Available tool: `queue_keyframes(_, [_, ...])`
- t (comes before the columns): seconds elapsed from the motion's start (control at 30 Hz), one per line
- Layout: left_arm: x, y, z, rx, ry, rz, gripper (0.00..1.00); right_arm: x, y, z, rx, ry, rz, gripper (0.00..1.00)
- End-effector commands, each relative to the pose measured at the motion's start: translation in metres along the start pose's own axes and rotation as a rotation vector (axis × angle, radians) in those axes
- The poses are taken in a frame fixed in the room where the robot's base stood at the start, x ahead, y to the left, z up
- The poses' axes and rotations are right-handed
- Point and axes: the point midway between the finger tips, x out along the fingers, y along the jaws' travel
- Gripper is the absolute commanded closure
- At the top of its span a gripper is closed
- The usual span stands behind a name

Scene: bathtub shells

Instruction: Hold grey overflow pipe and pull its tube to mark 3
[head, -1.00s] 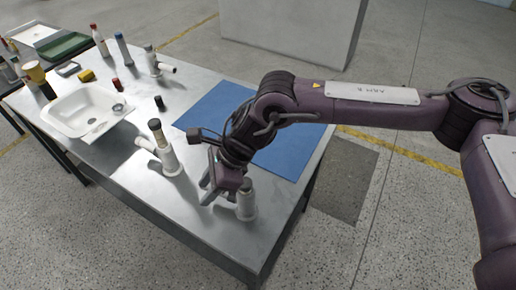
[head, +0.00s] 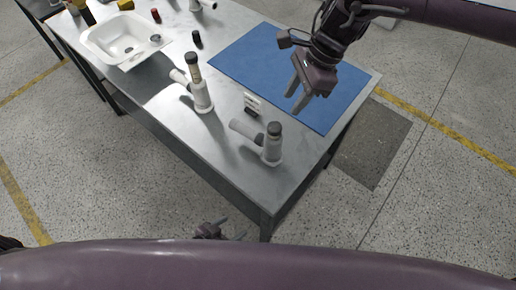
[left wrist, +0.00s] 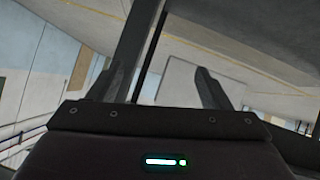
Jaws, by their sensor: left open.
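A light grey overflow pipe (head: 270,147) with a dark cap and a side branch stands upright near the front corner of the table. A second, paler pipe (head: 199,95) with a tan tube and dark cap at its top stands to its left. I cannot read any marks on either tube. My right gripper (head: 297,103) is open and empty above the blue mat, apart from both pipes. My left gripper (head: 224,234) is low in front of the table edge, away from the pipes. In the left wrist view its fingers (left wrist: 170,82) are apart with nothing between them.
A blue mat (head: 245,58) covers the table's right part. A small white and dark item (head: 252,104) lies between the pipes and the mat. A white basin (head: 112,48), a dark cap (head: 197,39) and a third pipe (head: 197,5) are further back. My arm crosses the bottom.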

Motion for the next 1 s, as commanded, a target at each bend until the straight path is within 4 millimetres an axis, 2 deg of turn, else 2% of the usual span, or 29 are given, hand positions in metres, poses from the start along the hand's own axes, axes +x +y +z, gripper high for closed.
queue_keyframes(0.03, [-0.004,0.021,-0.022,0.006,0.060,0.074,0.28,0.000,0.000,0.000,0.000,0.000,0.000,0.64])
queue_keyframes(0.2, [-0.028,0.097,-0.086,-0.021,0.234,0.329,0.28,0.000,0.000,0.000,0.000,0.000,0.000,0.64])
queue_keyframes(0.27, [-0.042,0.124,-0.105,-0.040,0.284,0.421,0.28,0.000,0.000,0.000,0.000,0.000,0.000,0.64])
queue_keyframes(0.4, [-0.084,0.185,-0.144,-0.100,0.383,0.641,0.28,0.000,0.000,0.000,0.000,0.000,0.000,0.64])
queue_keyframes(0.43, [-0.085,0.188,-0.155,-0.091,0.408,0.650,0.28,0.000,0.000,0.000,0.000,0.000,0.000,0.64])
queue_keyframes(0.5, [-0.058,0.158,-0.189,0.020,0.460,0.514,0.28,0.000,0.000,0.000,0.000,0.000,0.000,0.64])
queue_keyframes(0.6, [-0.038,0.127,-0.229,0.128,0.512,0.366,0.28,0.000,0.000,0.000,0.000,0.000,0.000,0.64])
queue_keyframes(0.7, [-0.027,0.099,-0.264,0.204,0.549,0.238,0.28,0.000,0.000,0.000,0.000,0.000,0.000,0.64])
queue_keyframes(0.8, [-0.022,0.078,-0.290,0.251,0.574,0.142,0.28,0.000,0.000,0.000,0.000,0.000,0.000,0.64])
queue_keyframes(0.9, [-0.020,0.064,-0.306,0.277,0.586,0.080,0.28,0.000,0.000,0.000,0.000,0.000,0.000,0.64])
queue_keyframes(1.0, [-0.018,0.059,-0.315,0.289,0.593,0.051,0.28,0.000,0.000,0.000,0.000,0.000,0.000,0.64])
